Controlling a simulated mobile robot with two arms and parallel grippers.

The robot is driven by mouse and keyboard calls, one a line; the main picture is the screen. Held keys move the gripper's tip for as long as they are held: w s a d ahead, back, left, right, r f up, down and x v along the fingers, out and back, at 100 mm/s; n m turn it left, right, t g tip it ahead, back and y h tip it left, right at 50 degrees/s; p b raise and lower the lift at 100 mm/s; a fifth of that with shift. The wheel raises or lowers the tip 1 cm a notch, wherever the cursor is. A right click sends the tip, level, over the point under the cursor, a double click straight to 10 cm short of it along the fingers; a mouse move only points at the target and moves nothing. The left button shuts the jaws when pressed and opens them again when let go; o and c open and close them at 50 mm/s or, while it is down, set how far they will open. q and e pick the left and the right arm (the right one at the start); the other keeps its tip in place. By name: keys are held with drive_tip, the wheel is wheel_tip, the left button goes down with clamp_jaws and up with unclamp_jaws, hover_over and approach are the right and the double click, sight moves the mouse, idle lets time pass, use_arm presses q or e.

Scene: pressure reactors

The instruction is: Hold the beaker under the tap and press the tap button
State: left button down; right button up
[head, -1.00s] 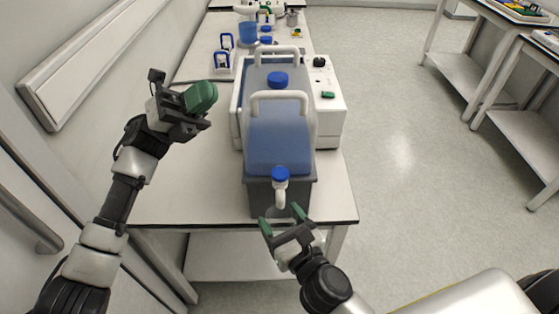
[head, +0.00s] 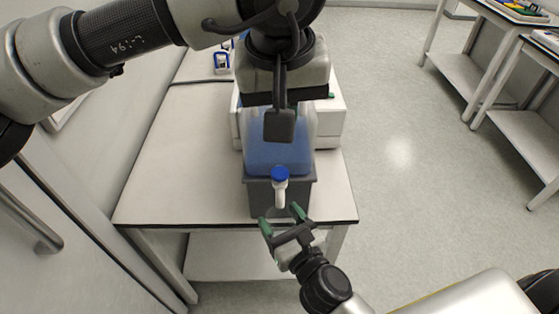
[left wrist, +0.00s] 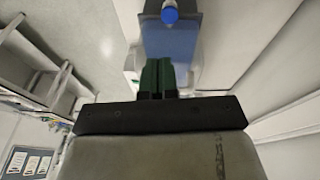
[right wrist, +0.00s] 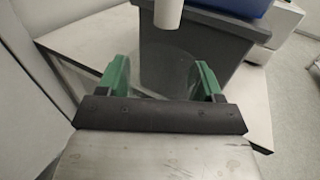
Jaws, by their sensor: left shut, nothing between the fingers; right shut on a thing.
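The tap (head: 281,192) is a white spout with a blue button (head: 280,174) on top, at the front of a blue-filled container (head: 278,155). My right gripper (head: 283,217) is shut on the clear beaker (right wrist: 163,72), below the spout. The beaker is nearly invisible; only a faint outline shows between the green fingers in the right wrist view. The spout's end (right wrist: 168,14) shows above it there. My left gripper (left wrist: 157,75) is shut and empty, over the container. The blue button (left wrist: 169,15) lies ahead of its fingertips. In the head view my left arm hides those fingers.
The container stands on a grey block (head: 262,198) near the front edge of a white bench (head: 170,190). A white device (head: 328,120) stands behind. The bench is clear left of the block. Other tables (head: 505,70) stand at the right across open floor.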

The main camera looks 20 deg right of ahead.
sight(278, 176)
use_arm(q)
drive_tip(key=shift+w+a+m+t+y, duration=0.25)
drive_tip(key=shift+a+m+t+y, duration=0.05)
drive_tip(key=shift+t, duration=0.2)
drive_tip(key=shift+f, duration=0.1)
drive_tip(key=x, duration=1.2)
drive_tip(key=shift+s+f, duration=0.25)
drive_tip(key=shift+f, duration=0.7)
drive_tip(key=shift+f, duration=0.1)
drive_tip(key=shift+s+f, duration=0.1)
drive_tip(key=shift+f, duration=0.85)
drive_tip(key=shift+s+a+f, duration=0.1)
drive_tip(key=shift+f, duration=0.15)
